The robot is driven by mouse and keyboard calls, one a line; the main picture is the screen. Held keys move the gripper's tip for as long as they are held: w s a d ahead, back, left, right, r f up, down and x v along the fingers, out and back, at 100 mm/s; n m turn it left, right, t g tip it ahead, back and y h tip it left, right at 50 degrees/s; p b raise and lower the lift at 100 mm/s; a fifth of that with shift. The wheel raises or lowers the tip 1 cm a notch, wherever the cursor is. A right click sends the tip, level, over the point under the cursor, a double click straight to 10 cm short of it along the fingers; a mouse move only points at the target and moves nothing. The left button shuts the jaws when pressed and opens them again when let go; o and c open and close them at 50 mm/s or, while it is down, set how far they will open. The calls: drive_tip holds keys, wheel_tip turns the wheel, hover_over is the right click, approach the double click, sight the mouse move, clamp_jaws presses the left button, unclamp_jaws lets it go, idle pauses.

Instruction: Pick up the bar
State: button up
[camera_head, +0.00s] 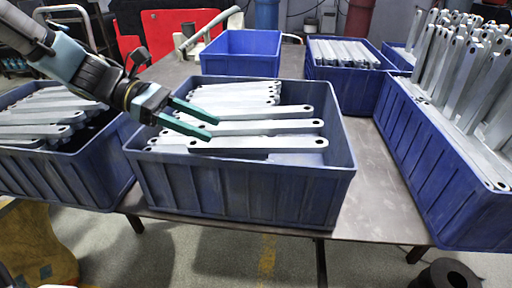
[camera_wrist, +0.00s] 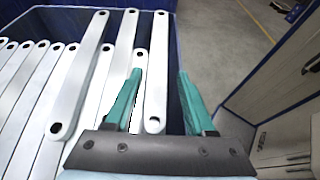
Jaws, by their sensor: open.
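Several grey-white metal bars with a hole at each end lie in the middle blue crate (camera_head: 240,188). The bar nearest the front (camera_head: 258,143) lies roughly level across the top of the pile; it is the rightmost bar in the wrist view (camera_wrist: 158,70). My gripper (camera_head: 214,127) has two green fingers, spread apart and empty, over the left part of the front bars. In the wrist view my gripper (camera_wrist: 160,78) has its left finger over the bars and its right finger near the crate wall, with the front bar showing between them. Whether the fingers touch a bar cannot be told.
Crates of bars stand at left (camera_head: 100,170) and right (camera_head: 455,195), the right one piled high with upright bars. Behind are an empty blue crate (camera_head: 240,66) and another with bars (camera_head: 335,74). Bare table (camera_head: 372,190) shows between the middle and right crates.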

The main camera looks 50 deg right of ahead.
sight(241, 142)
drive_tip(key=shift+f+x, duration=0.15)
drive_tip(key=shift+x, duration=1.55)
drive_tip(key=shift+f+x, duration=0.15)
drive_tip(key=shift+x, duration=1.6)
drive_tip(key=shift+w, duration=0.25)
clamp_jaws()
